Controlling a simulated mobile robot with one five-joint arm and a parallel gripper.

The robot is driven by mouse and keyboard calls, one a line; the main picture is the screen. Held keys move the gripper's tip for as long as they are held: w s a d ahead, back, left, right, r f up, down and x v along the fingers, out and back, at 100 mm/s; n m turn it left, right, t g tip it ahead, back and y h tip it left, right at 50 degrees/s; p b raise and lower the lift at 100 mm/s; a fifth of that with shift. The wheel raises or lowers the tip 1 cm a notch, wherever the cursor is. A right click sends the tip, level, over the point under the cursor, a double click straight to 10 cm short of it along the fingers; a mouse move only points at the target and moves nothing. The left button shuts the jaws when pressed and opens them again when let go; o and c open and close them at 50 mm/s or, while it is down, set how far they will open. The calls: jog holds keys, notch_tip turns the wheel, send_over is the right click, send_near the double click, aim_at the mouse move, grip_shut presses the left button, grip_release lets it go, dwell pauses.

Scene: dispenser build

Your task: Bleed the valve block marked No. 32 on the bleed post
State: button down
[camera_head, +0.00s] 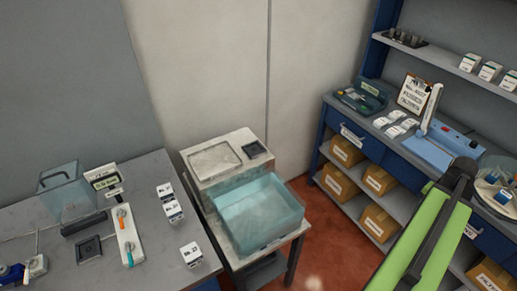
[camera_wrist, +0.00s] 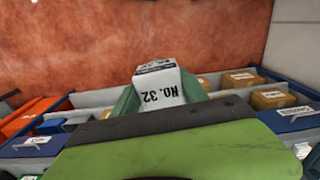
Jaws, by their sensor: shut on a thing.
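In the wrist view my gripper (camera_wrist: 160,88) is shut on a white valve block (camera_wrist: 160,92). Its black lettering reads "No. 32" upside down, and a dark band runs across its far end. A green finger lies on each side of the block, and the block's near end is hidden behind my green wrist. In the head view my green arm crosses the lower right, and the gripper and held block cannot be made out.
The left bench (camera_head: 80,216) also holds several white labelled blocks (camera_head: 191,254), a small display (camera_head: 103,178) and a clear tank (camera_head: 62,185). A teal tub (camera_head: 262,214) stands on a middle stand. The right bench (camera_head: 368,140) carries a blue device (camera_head: 440,148). Red floor (camera_head: 330,235) lies between.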

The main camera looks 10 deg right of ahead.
jog(key=shift+w+a, duration=0.1)
jog(key=w+d+r+p, duration=0.5)
jog(key=w+d, duration=0.1)
jog(key=d, duration=0.5)
jog(key=shift+r, duration=0.15)
